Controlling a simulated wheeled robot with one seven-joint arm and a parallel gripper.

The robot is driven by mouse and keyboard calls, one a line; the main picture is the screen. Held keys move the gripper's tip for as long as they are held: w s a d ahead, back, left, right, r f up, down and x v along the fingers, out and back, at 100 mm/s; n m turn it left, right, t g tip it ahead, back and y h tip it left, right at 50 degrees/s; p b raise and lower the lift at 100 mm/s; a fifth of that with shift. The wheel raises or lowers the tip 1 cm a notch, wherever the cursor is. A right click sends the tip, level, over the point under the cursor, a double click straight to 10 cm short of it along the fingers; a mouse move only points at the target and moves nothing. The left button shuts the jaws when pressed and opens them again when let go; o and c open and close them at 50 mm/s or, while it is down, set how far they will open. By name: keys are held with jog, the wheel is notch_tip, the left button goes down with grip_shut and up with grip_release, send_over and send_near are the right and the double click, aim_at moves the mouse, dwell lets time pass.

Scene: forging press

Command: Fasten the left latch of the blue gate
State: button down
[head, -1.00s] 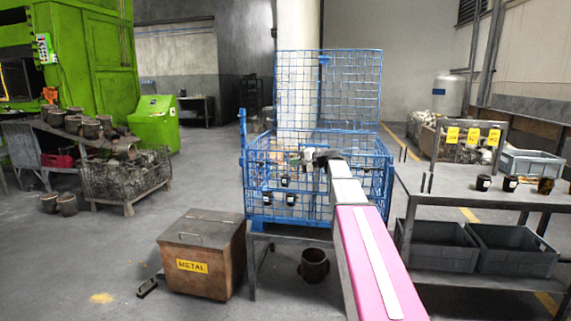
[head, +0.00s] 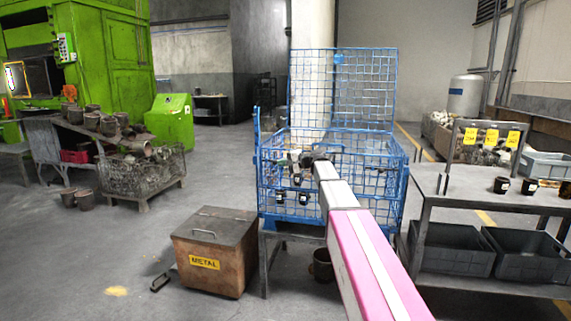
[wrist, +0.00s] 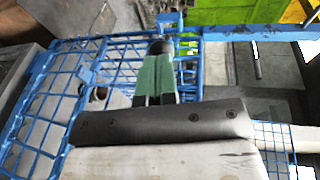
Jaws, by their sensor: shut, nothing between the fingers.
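The blue wire-mesh cage (head: 268,195) stands mid-picture in the head view. A tall blue mesh panel (head: 345,75) rises at its back, and I cannot tell for sure which panel is the gate. A blue upright (head: 257,130) stands at its left corner. My gripper (head: 293,157) is at the cage's front side, left of its middle. In the wrist view my gripper (wrist: 158,50) has green fingers with dark tips, shut and empty, close to the cage's blue top rail. A blue bracket (wrist: 167,20) shows just beyond the tips; whether it is the left latch is unclear.
A brown METAL box (head: 214,255) stands at the cage's front left. A grey table (head: 470,190) with dark cups and bins is close on the right. A wire basket of scrap (head: 145,178) stands further left. Floor between basket and cage is clear.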

aim_at(275, 161)
jog(key=shift+w+a, duration=0.25)
jog(key=shift+a, duration=0.45)
jog(key=shift+w+a, duration=0.2)
jog(key=shift+a, duration=0.55)
jog(key=shift+w+a, duration=0.25)
jog(key=shift+a, duration=0.45)
jog(key=shift+s+d+r, duration=0.1)
jog(key=shift+s, duration=0.05)
jog(key=v, duration=1.4)
